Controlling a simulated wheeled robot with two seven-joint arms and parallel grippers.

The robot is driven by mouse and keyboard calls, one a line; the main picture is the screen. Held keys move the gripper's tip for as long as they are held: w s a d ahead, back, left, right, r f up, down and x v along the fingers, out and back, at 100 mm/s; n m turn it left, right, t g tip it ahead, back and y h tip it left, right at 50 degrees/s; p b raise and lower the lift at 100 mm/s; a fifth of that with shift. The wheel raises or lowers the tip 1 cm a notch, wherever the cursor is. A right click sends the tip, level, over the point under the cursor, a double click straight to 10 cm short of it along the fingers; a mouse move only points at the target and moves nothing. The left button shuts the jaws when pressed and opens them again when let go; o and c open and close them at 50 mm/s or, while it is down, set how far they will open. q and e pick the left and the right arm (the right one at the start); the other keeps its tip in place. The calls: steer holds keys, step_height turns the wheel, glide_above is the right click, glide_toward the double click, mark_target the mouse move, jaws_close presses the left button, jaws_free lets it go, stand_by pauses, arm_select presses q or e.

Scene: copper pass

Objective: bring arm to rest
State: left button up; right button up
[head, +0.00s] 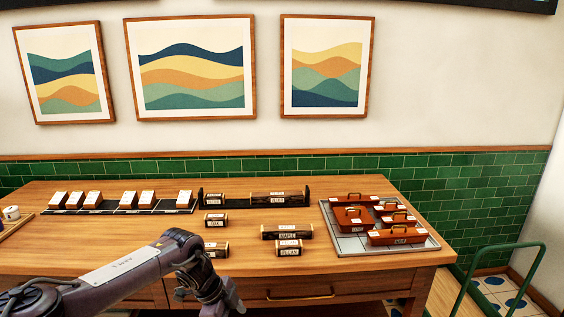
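My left arm (120,273) comes in from the lower left and passes in front of the table's left front. It bends at a dark joint and runs down out of the bottom edge. The fingers of my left gripper do not show. My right arm and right gripper are not in view.
A wooden table (330,260) bears labelled wood blocks, among them a maple block (287,232) and a pecan block (289,248). A black rack (117,207) of blocks stands at the left. A grey tray (345,243) holds several handled boxes. A green rail (500,262) stands right.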

arm_select(q)
steer(key=s+d+f+n+t+h, duration=0.1)
steer(key=s+d+f+n+h, duration=0.1)
steer(key=d+f, duration=0.45)
steer(key=s+d+f+n+t+h, duration=0.1)
steer(key=s+d+f+h, duration=0.2)
steer(key=f, duration=0.6)
steer(key=s+a+f+n+t+y, duration=0.25)
steer(key=s+f+n, duration=0.4)
steer(key=f, duration=0.55)
steer(key=s+a+f+n+y, duration=0.2)
steer(key=s+a+f, duration=0.4)
steer(key=s, duration=0.4)
steer(key=s+a+f+n+y, duration=0.2)
steer(key=s+a+f+n, duration=0.15)
steer(key=s+f, duration=0.5)
steer(key=s+a+f+n+g+y, duration=0.1)
steer(key=s+a, duration=0.3)
steer(key=s, duration=0.7)
steer(key=s+a+f+n+g+y, duration=0.1)
steer(key=s+a+f+g+y, duration=0.1)
steer(key=s, duration=0.9)
steer(key=a+f+g, duration=0.1)
steer(key=a, duration=0.1)
steer(key=shift+a+f, duration=0.35)
steer(key=shift+c, duration=0.2)
